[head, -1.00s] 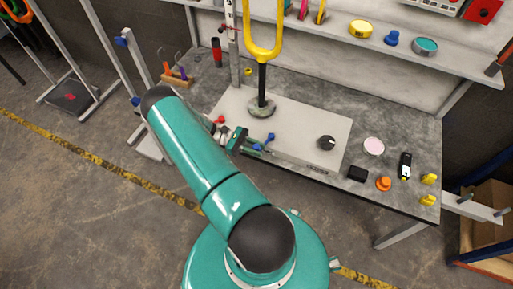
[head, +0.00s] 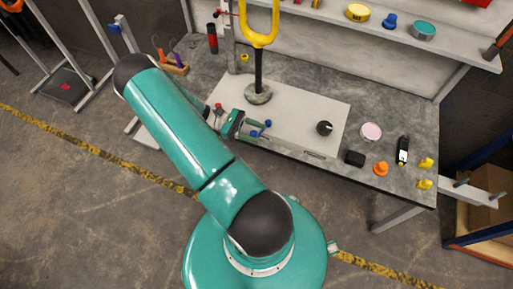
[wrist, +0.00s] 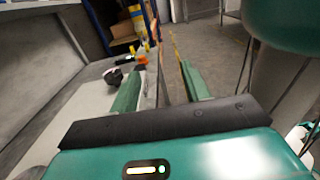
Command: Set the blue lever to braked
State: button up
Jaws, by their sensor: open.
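The blue lever (head: 267,123) shows a blue ball knob at the front edge of the pale panel (head: 300,112). A second blue spot shows just below and left of it; I cannot tell whether it belongs to the same lever. My gripper (head: 258,130) is at this front edge, pointing right, with its fingers close around or beside the blue parts. Contact cannot be told. In the wrist view my gripper (wrist: 163,82) has its two green fingers apart, and no blue lever can be made out there. The lever's marked positions are unreadable.
A red-knobbed lever (head: 218,106) stands left of my gripper. A yellow-handled post (head: 259,65) rises from the panel, and a black dial (head: 324,128) sits to the right. Small items, including an orange knob (head: 380,168), lie on the bench's right side. The floor in front is clear.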

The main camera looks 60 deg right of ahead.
jog(key=s+a+r, duration=0.5)
jog(key=a, duration=0.3)
jog(key=shift+s+a+r, duration=0.35)
